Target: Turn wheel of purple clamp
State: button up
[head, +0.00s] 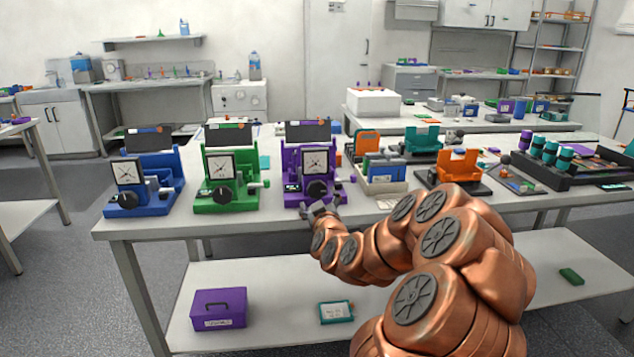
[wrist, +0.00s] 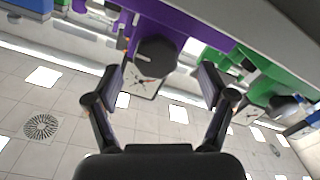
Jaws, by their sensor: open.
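The purple clamp (head: 289,160) stands on the table between the green clamp and a blue-and-white unit. It has a dial face and a black wheel (head: 318,190) low on its front. In the wrist view the picture is upside down, and the purple clamp (wrist: 195,24) hangs from the top with the black wheel (wrist: 155,57) near the middle. My gripper (head: 322,208) is in front of the wheel, at the table's front edge. In the wrist view my gripper (wrist: 162,85) is open, with one finger on each side of the wheel and visible gaps. Contact with the wheel is not seen.
A green clamp (head: 212,196) and a blue clamp (head: 143,200) of the same kind stand to the left. An orange block (head: 458,166) and teal parts are to the right. The table's front edge (head: 150,230) is close below my gripper.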

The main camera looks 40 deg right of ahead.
aim_at(318, 192)
jog(key=shift+w+d+r+p, duration=0.15)
jog(key=shift+r+p, duration=0.3)
jog(key=shift+p, duration=3)
jog(key=shift+p+x, duration=0.4)
jog(key=shift+x, duration=2.15)
jog(key=shift+d+f, duration=0.1)
jog(key=shift+f, duration=0.05)
jog(key=c, duration=1.2)
jog(key=shift+m, duration=0.3)
jog(key=shift+f+b, duration=0.15)
jog(key=shift+b, duration=0.3)
